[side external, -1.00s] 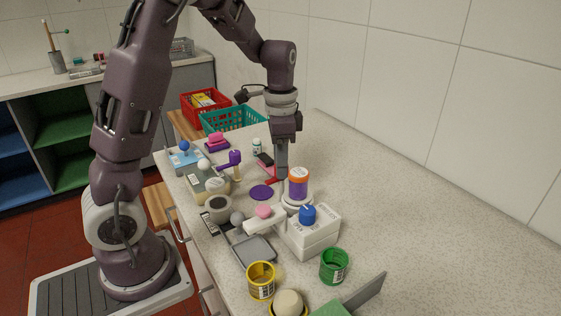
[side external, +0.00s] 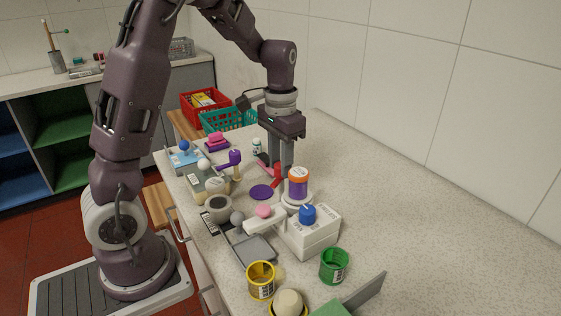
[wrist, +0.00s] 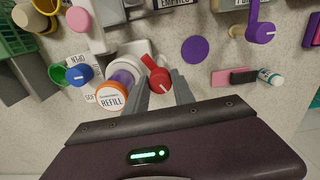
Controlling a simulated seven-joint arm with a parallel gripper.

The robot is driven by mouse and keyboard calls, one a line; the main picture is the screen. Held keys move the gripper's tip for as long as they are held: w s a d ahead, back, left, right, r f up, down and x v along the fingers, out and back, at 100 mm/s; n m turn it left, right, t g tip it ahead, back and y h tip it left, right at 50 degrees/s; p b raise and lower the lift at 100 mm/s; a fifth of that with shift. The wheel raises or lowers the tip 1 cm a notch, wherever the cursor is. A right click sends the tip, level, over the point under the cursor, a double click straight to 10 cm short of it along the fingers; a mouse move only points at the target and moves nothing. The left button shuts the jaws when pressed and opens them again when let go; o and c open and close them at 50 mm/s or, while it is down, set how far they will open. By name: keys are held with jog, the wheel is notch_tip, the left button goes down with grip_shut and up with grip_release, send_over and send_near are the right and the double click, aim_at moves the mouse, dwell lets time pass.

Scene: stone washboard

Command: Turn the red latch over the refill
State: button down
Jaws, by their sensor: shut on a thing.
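The refill (side external: 298,184) is a purple bottle with an orange cap, standing upright in a white base on the counter. In the wrist view the refill (wrist: 113,94) shows its cap lettering, just left of my fingers. The red latch (side external: 277,177) is beside the refill, on its far left side in the side view. In the wrist view the red latch (wrist: 158,78) sits between my two fingertips. My gripper (side external: 279,165) points down and is shut on the latch; it also shows in the wrist view (wrist: 160,84). The latch does not lie across the cap.
A white box with a blue knob (side external: 308,214) stands in front of the refill. A purple disc (side external: 262,192) lies to the left, with a purple-handled device (side external: 235,160) beyond. Green (side external: 334,266) and yellow (side external: 261,280) cups are nearer. The counter to the right is clear.

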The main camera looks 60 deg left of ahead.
jog(key=n, duration=0.6)
jog(key=shift+w+r, duration=0.1)
jog(key=n, duration=0.5)
jog(key=shift+n, duration=0.4)
dwell(0.3)
jog(key=c, duration=1.3)
grip_release()
jog(key=shift+c, duration=0.2)
notch_tip(320, 180, up, 7)
jog(key=shift+r, duration=0.1)
